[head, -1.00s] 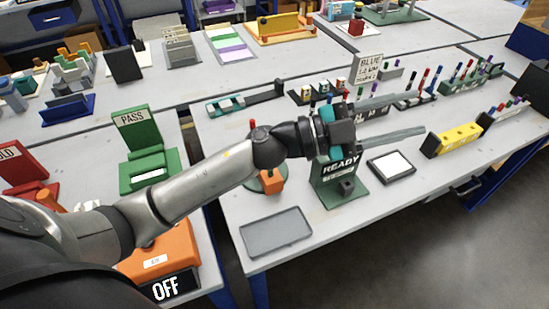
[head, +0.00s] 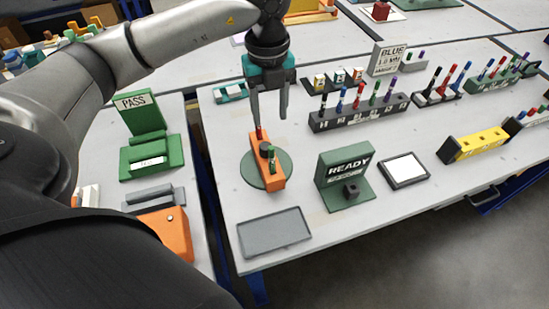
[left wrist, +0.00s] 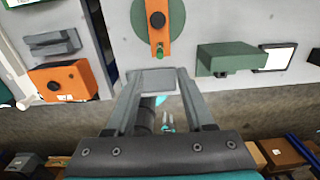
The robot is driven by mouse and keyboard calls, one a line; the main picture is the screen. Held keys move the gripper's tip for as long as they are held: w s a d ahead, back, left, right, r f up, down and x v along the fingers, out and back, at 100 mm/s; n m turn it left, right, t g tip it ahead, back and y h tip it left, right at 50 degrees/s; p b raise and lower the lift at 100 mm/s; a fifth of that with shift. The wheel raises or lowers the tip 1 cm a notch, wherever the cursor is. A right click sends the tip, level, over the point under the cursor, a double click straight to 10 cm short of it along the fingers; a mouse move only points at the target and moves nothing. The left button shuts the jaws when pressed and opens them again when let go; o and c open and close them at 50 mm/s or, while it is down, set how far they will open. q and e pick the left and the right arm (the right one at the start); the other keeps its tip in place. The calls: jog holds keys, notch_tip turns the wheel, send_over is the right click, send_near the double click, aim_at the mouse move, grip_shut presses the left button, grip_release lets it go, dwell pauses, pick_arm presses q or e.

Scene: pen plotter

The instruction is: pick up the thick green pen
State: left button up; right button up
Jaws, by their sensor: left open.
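My left gripper (head: 269,115) is open and points down, its fingertips just above the far end of an orange block on a green disc (head: 252,178). A green pen (head: 375,92) stands among other coloured pens in a dark rack (head: 340,122), right of the gripper. Other racks hold pens too, and which green one is thick is unclear. In the left wrist view the open fingers (left wrist: 161,76) hold nothing.
A green READY stand (head: 345,170) and a framed white pad (head: 405,168) stand right of the disc. A grey tray (head: 274,232) lies at the near edge. A yellow block (head: 474,143) is at right. The green PASS stand (head: 140,112) is at left.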

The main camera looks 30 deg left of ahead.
aim_at(272, 156)
pick_arm(q)
jog(key=f, duration=0.7)
jog(key=f+b, duration=0.1)
jog(key=f, duration=0.7)
jog(key=shift+s+d, duration=0.1)
jog(key=shift+d, duration=0.1)
grip_shut()
